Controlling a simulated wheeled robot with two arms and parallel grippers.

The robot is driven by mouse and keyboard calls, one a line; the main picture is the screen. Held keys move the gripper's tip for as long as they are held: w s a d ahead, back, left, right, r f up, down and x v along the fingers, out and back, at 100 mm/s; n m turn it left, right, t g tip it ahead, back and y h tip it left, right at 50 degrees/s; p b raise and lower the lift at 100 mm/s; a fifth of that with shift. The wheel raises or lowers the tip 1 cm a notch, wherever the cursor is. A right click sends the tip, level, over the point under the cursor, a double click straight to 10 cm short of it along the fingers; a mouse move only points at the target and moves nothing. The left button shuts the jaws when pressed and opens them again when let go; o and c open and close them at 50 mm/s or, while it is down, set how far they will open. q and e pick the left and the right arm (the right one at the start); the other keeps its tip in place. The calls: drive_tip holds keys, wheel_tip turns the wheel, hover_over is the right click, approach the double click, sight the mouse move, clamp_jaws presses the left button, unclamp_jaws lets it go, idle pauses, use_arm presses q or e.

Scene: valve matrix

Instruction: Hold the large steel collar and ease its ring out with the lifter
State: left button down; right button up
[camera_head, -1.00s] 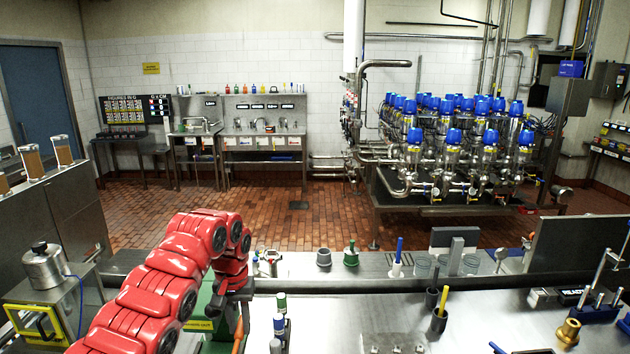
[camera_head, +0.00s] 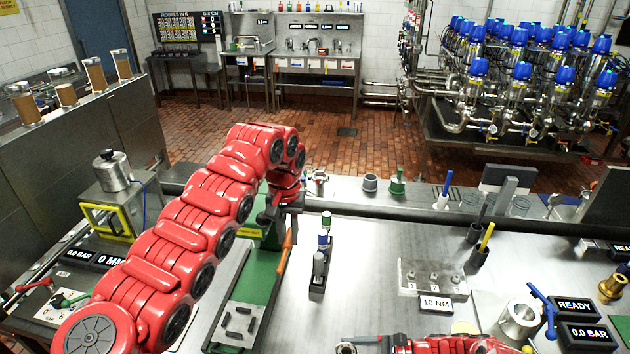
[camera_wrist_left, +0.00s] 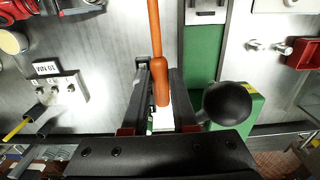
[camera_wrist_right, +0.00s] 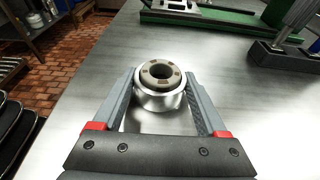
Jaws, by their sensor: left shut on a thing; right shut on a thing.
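The large steel collar (camera_wrist_right: 158,97) stands on the steel bench in the right wrist view, with a brown-grey ring (camera_wrist_right: 160,74) with holes seated in its top. My right gripper (camera_wrist_right: 160,78) is shut on the collar, one finger on each side. In the head view the collar (camera_head: 346,348) is cut off at the bottom edge, beside my red right arm. My left gripper (camera_wrist_left: 160,66) is shut on the orange handle (camera_wrist_left: 161,88) of a tool, likely the lifter; the handle also shows in the head view (camera_head: 287,246). The tool's working end cannot be made out.
A green rack (camera_head: 262,270) lies below my left gripper. A dark stand with upright bottles (camera_head: 318,285) is right of it. A numbered metal block (camera_head: 432,283) and a steel cylinder with a blue handle (camera_head: 519,318) stand farther right.

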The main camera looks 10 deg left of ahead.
use_arm(q)
drive_tip(key=shift+s+d+f+n+t+y, duration=0.2)
drive_tip(key=shift+s+d+f+n, duration=0.5)
drive_tip(key=shift+f+n, duration=2.1)
drive_tip(key=shift+s+d+f+n+t+y, duration=0.2)
drive_tip(key=shift+s+d+f+n, duration=0.55)
drive_tip(key=shift+f, duration=4.25)
drive_tip(key=shift+s+d+f+n+t+y, duration=0.15)
drive_tip(key=shift+s+d+f+n, duration=0.7)
drive_tip(key=shift+f, duration=3.05)
drive_tip(key=shift+d+r+n, duration=0.1)
drive_tip(key=shift+d+n, duration=0.6)
drive_tip(key=shift+d, duration=0.05)
drive_tip(key=shift+s+d, duration=0.2)
drive_tip(key=shift+s+d, duration=0.3)
drive_tip(key=shift+w+a, duration=0.65)
drive_tip(key=shift+a, duration=0.15)
